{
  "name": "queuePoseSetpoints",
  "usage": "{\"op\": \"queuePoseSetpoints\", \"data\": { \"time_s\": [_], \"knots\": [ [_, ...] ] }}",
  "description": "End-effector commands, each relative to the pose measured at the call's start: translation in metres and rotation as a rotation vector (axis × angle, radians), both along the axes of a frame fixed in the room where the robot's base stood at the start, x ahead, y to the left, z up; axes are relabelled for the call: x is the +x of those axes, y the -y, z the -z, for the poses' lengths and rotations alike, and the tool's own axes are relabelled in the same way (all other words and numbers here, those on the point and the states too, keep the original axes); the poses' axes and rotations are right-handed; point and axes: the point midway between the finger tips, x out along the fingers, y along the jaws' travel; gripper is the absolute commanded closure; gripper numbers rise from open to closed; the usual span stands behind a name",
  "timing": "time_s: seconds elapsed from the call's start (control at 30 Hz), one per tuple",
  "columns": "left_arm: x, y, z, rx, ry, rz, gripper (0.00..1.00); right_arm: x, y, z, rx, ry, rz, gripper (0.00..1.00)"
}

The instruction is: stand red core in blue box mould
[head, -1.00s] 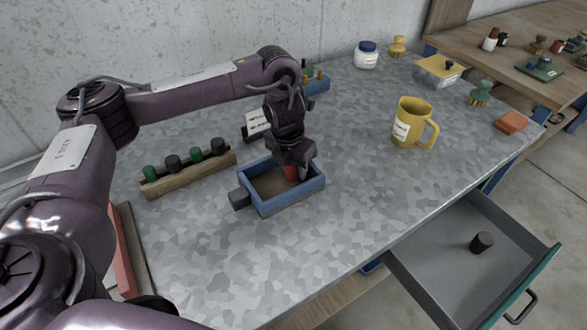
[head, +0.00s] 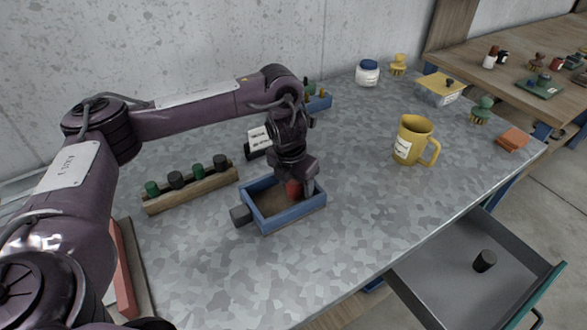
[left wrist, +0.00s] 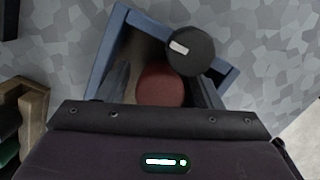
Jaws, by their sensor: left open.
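The blue box mould (head: 291,216) sits on the grey speckled table, its open side up. The red core (head: 293,188) is inside it, near the right end, and looks upright. The left wrist view shows the core's round red top (left wrist: 160,87) within the mould's blue walls (left wrist: 105,50). My left gripper (head: 300,188) is open, pointing down into the mould at the core. Whether the fingers touch the core cannot be told. My right gripper is out of view.
A wooden rack (head: 190,190) with green and dark cores stands left. A yellow mug (head: 411,140) stands right. An open drawer (head: 440,275) holds a dark cylinder (head: 485,261). The table front is clear.

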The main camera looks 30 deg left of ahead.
Motion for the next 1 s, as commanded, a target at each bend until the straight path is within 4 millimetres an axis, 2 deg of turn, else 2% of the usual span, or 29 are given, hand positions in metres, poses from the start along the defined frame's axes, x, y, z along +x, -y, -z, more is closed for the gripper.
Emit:
{"op": "queuePoseSetpoints", "data": {
  "time_s": [0.3,0.5,0.7,1.0],
  "knots": [
    [-0.008,-0.002,-0.069,0.002,0.006,0.001,0.41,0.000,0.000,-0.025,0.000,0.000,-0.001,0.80],
    [-0.013,-0.002,-0.100,0.002,0.004,0.001,0.41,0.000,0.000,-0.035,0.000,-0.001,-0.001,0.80],
    [-0.017,-0.003,-0.113,0.001,0.000,-0.001,0.41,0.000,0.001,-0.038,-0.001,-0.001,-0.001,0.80],
    [-0.017,-0.003,-0.114,0.001,0.000,-0.001,0.41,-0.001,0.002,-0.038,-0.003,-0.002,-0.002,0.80]
  ]
}}
